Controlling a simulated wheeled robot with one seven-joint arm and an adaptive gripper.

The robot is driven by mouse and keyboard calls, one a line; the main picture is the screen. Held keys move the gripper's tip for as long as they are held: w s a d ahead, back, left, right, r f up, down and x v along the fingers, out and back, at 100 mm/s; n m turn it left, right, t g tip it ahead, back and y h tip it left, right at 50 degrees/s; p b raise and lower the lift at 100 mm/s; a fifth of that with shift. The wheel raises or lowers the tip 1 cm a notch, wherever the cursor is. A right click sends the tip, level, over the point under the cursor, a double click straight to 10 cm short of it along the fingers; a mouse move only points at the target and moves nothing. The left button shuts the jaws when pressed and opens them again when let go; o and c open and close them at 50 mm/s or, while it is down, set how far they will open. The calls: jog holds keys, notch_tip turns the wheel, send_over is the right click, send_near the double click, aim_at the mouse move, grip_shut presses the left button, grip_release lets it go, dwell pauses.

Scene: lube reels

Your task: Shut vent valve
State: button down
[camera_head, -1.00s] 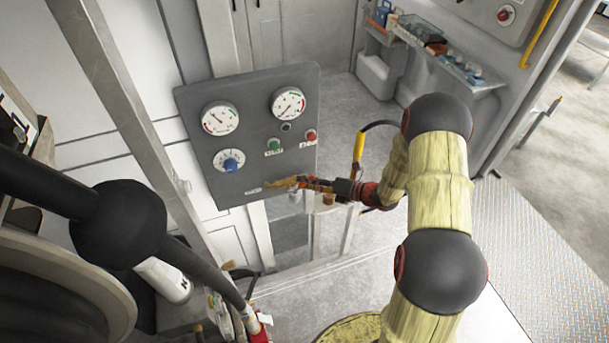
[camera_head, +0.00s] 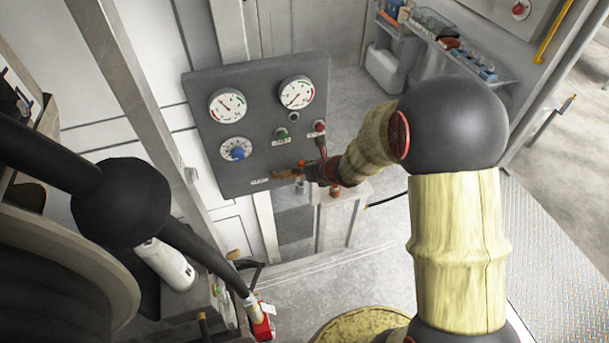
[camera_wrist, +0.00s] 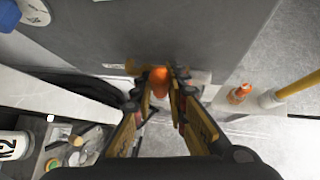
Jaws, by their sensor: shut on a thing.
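The vent valve (camera_head: 285,174) is a small brass fitting low on the front of the grey control panel (camera_head: 210,130). Its orange handle (camera_wrist: 159,80) shows between my fingertips in the wrist view. My gripper (camera_head: 308,170) is at the panel's lower edge, and the wrist view shows my gripper (camera_wrist: 160,85) shut on the handle. The fingers and wrist hide part of the valve in the head view. A small label sits beside the valve on its left; its text is too small to read.
The panel also carries two gauges (camera_head: 227,105), a blue knob (camera_head: 237,153), a green button (camera_head: 281,133) and a red button (camera_head: 319,126) close above my gripper. A hose reel (camera_head: 60,270) stands at the left. A shelf with bottles (camera_head: 440,35) is at the back right.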

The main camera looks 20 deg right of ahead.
jog(key=shift+a+f+n+h+b, duration=0.15)
jog(key=shift+a+n+h+b, duration=0.4)
jog(key=shift+b, duration=1.05)
jog(key=shift+h, duration=0.25)
jog(key=c, duration=1.8)
grip_release()
jog(key=shift+a, duration=0.1)
jog(key=shift+o, duration=0.2)
jog(key=v, duration=1.2)
jog(key=shift+w, duration=0.1)
